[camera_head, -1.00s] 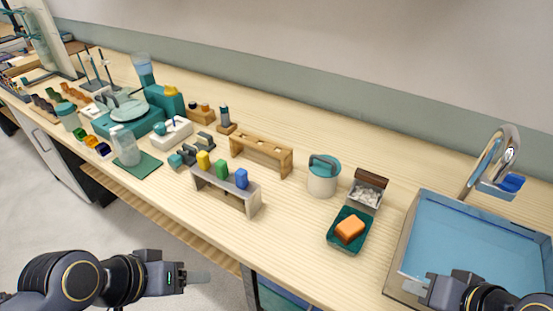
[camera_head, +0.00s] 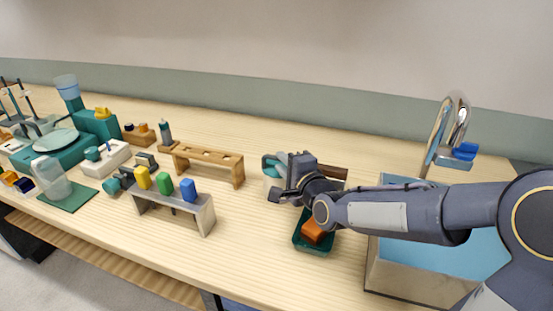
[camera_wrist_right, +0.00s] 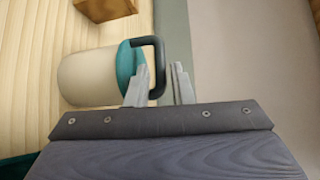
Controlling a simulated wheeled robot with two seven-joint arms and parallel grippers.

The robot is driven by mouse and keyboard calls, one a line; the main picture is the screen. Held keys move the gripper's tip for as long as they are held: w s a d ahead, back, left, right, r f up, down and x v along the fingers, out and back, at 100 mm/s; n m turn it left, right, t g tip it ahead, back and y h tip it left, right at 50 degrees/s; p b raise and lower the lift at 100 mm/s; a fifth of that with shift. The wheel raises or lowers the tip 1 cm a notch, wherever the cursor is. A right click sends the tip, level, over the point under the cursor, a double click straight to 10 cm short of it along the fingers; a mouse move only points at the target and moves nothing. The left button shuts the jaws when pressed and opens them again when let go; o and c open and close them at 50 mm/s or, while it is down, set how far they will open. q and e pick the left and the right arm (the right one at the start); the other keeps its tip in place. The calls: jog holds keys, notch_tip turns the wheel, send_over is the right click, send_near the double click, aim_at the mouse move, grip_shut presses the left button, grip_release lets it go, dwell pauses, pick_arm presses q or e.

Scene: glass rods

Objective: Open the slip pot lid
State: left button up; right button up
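The slip pot (camera_wrist_right: 90,78) is a cream cylinder with a teal lid (camera_wrist_right: 124,66) and a dark grey loop handle (camera_wrist_right: 160,62) on the lid. In the head view my right arm hides most of the pot; part of the teal lid (camera_head: 268,163) shows at the left of the gripper. My right gripper (camera_wrist_right: 160,72) is open at the handle. In the right wrist view, the handle's outer bar appears between the two pale fingers, with a gap beside it; contact cannot be told. The lid sits on the pot. My left gripper is out of view.
A green tray (camera_head: 312,248) with an orange sponge (camera_head: 313,231) lies in front of the pot. A sink (camera_head: 385,275) with a tap (camera_head: 437,135) is at the right. A wooden rack (camera_head: 208,158) and a grey rack with coloured blocks (camera_head: 203,218) stand left.

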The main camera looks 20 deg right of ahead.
aim_at(278, 160)
jog(key=shift+x, duration=1.9)
grip_shut()
